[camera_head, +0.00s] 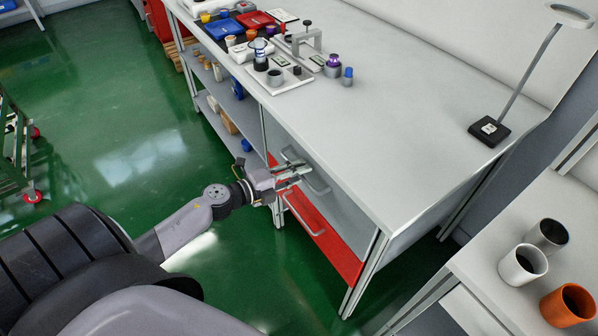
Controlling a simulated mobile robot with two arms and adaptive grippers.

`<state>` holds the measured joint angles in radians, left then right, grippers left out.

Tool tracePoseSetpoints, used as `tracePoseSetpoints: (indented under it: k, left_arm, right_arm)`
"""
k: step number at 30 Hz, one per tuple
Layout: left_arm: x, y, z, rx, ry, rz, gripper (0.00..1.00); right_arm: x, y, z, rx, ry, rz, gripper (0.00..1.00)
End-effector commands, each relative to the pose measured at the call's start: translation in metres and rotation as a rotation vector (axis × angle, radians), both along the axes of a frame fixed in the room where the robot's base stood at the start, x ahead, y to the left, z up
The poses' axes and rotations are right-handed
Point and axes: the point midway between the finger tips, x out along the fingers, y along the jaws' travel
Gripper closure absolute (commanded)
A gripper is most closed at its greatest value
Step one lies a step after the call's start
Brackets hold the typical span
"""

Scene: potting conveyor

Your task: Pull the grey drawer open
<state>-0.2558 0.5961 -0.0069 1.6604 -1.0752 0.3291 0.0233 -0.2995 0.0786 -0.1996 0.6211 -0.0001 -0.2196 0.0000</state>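The grey drawer (345,204) is the upper drawer under the long workbench, above a red drawer (325,235). Its front looks flush with the bench and it has a bar handle (319,186). My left gripper (303,174) reaches in from the left at the handle, with its two fingers apart. The fingertips overlap the handle in the picture; I cannot tell whether they touch it. My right gripper is not in view.
The red drawer's own handle (303,218) sits just below my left gripper. The workbench top (345,130) carries small tools, jars and trays at the far end and a lamp (490,130) at right. Cups stand on a side table (490,235). Green floor is free in front.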

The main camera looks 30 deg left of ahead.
Motion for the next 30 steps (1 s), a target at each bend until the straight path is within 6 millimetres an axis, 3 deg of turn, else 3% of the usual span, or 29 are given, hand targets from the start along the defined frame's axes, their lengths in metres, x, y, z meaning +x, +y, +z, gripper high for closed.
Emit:
tracePoseSetpoints:
  k: [12, 25, 30]
  left_arm:
    - [0.0064, -0.0031, -0.0018, -0.001, 0.001, 0.0, 0.71]
    - [0.0063, -0.003, -0.0015, -0.001, 0.0, 0.0, 0.99]
    - [0.0063, -0.003, -0.0015, -0.001, 0.0, 0.0, 1.0]
  right_arm:
    - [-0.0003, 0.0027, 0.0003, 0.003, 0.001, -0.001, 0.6]
    - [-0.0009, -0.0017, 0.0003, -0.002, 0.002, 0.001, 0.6]
    - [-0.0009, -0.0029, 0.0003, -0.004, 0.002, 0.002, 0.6]
